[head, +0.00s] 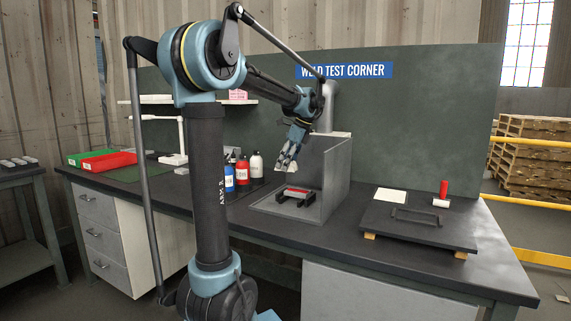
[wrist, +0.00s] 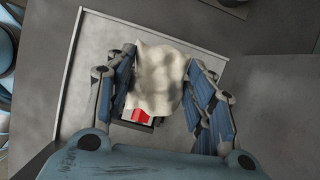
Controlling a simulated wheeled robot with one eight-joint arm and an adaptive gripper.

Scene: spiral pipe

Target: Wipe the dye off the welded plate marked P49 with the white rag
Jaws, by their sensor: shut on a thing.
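My gripper (head: 287,160) hangs above the open-fronted grey booth in the head view. It is shut on the white rag, which shows as a crumpled off-white cloth between the fingers in the wrist view (wrist: 160,75). A plate with a red face (head: 297,190) rests on a black holder (head: 283,198) inside the booth, below the gripper. In the wrist view a red part of the plate (wrist: 140,115) shows just under the rag; the rag hides the rest. I cannot read a P49 mark on it. The rag looks apart from the plate in the head view.
The booth's grey wall (head: 335,180) stands right of the gripper. Several bottles (head: 243,171) stand left of the booth. A dark raised board (head: 420,220) with a pale sheet (head: 391,195) lies to the right. Red and green trays (head: 108,161) are far left.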

